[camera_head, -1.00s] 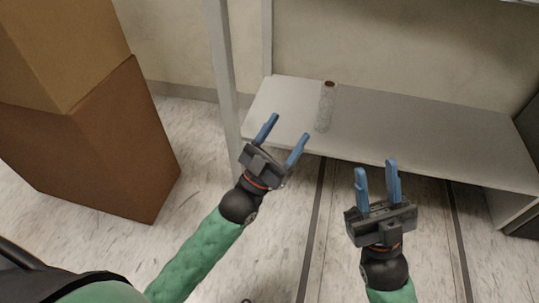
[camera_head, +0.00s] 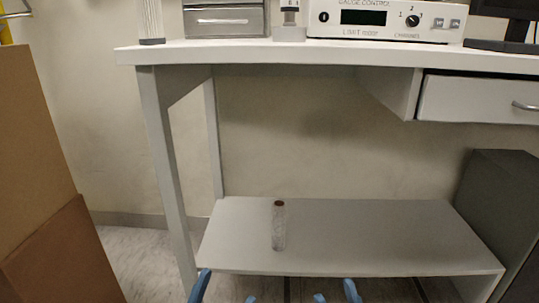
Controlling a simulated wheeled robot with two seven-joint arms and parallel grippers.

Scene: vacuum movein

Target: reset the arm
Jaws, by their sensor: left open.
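My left gripper (camera_head: 226,292) shows only as two blue fingertips at the bottom edge, apart with nothing between them. My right gripper (camera_head: 336,294) shows as two blue fingertips further right, also apart and empty. Both are below the front edge of the low shelf in the picture. The rest of both arms is out of view.
A clear cylinder with a brown top (camera_head: 279,230) stands upright on the low shelf (camera_head: 380,235). Above is a white tabletop (camera_head: 340,56) with a control box (camera_head: 385,18) and a drawer (camera_head: 480,98). Cardboard boxes (camera_head: 35,170) stand at left, a dark grey box (camera_head: 495,215) at right.

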